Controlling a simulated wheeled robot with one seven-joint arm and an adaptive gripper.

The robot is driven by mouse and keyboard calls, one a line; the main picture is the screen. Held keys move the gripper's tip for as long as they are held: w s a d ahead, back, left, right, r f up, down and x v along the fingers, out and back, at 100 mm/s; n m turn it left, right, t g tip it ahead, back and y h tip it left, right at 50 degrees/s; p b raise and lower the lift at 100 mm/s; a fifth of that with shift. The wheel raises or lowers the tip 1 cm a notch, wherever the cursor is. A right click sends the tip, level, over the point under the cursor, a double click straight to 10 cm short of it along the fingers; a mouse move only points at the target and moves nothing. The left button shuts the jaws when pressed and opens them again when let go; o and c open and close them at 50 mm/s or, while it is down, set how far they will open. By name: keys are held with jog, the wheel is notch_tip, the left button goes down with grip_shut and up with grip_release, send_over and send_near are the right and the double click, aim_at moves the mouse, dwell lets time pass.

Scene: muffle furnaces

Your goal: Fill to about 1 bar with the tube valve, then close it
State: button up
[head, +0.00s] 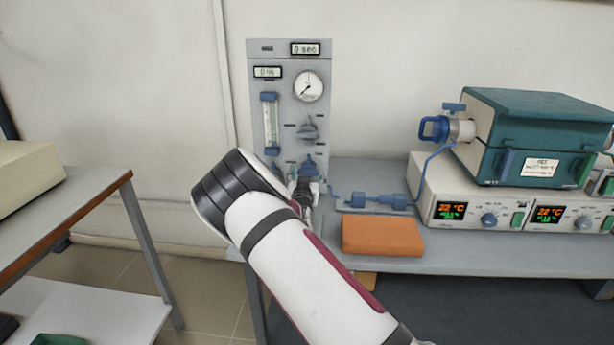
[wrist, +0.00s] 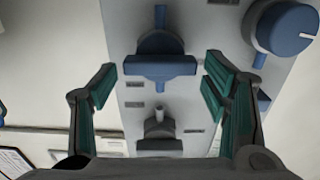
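A blue valve with a bar handle (wrist: 158,68) is on the grey panel, between my open fingers in the wrist view; its bar lies across the picture. It also seems to be the blue valve low on the panel in the head view (head: 308,168). My gripper (wrist: 158,88) is open, with a green-padded finger on each side and gaps to the handle. In the head view, my gripper (head: 308,188) is small and partly hidden by my arm. A round dial gauge (head: 309,86) has a needle too small to read surely. A small display (head: 267,72) seems to read 0.96.
A grey knob (wrist: 160,138) and a round blue knob (wrist: 285,28) are close to my fingers. A flowmeter (head: 270,122) is on the panel's left. An orange block (head: 382,236), blue tube fittings (head: 378,200) and a green-topped furnace (head: 535,135) are on the bench to the right.

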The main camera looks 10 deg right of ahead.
jog(key=c, duration=0.6)
jog(key=shift+c, duration=0.2)
jog(key=m+b, duration=0.1)
jog(key=m, duration=0.1)
jog(key=m+b, duration=0.1)
jog(key=m, duration=0.1)
jog(key=shift+d+m+b, duration=0.2)
jog(key=shift+m+b, duration=0.1)
jog(key=shift+m, duration=0.1)
jog(key=m+b, duration=0.3)
jog(key=shift+f+m, duration=0.15)
jog(key=shift+m, duration=0.15)
jog(key=m+b, duration=0.4)
jog(key=b, duration=0.2)
jog(key=m+b, duration=0.5)
jog(key=b, duration=0.2)
jog(key=shift+s+d+f, duration=0.1)
jog(key=shift+f, duration=0.1)
jog(key=shift+m, duration=0.4)
